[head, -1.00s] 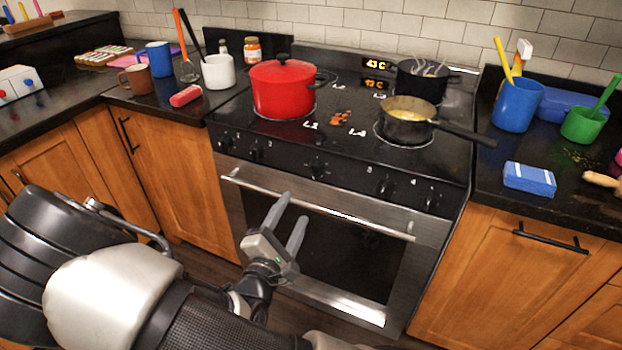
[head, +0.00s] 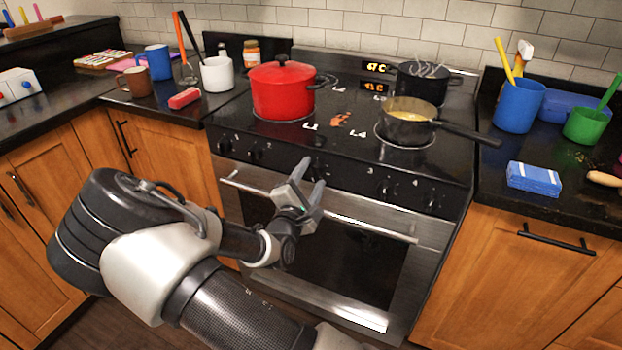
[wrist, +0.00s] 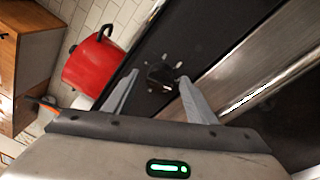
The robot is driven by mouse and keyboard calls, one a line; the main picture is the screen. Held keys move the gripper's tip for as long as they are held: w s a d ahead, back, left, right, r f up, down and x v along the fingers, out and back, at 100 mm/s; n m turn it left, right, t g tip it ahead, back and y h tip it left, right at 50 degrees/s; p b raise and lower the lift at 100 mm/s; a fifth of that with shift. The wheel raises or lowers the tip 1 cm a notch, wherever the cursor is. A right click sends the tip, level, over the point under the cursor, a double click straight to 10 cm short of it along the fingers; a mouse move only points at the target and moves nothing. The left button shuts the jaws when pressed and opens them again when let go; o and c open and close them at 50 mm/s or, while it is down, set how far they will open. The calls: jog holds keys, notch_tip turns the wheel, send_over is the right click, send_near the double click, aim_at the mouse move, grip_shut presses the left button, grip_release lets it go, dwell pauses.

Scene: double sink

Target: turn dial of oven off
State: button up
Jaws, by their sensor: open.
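The oven (head: 340,240) has a black front panel with several dials. The middle dial (head: 318,168) sits apart from the left and right pairs, and the gripper tips partly cover it in the head view. In the wrist view that dial (wrist: 160,75) lies just beyond and between the two fingertips. My gripper (head: 311,175) is open and empty, pointing at the middle dial; it also shows in the wrist view (wrist: 158,78). I cannot tell whether a finger touches the dial. The number marks at the middle dial are too small to read.
The oven handle bar (head: 370,227) runs below the dials, close under my gripper.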

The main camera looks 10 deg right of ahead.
jog(key=c, duration=1)
jog(key=shift+r+p, duration=0.1)
jog(key=shift+p, duration=0.3)
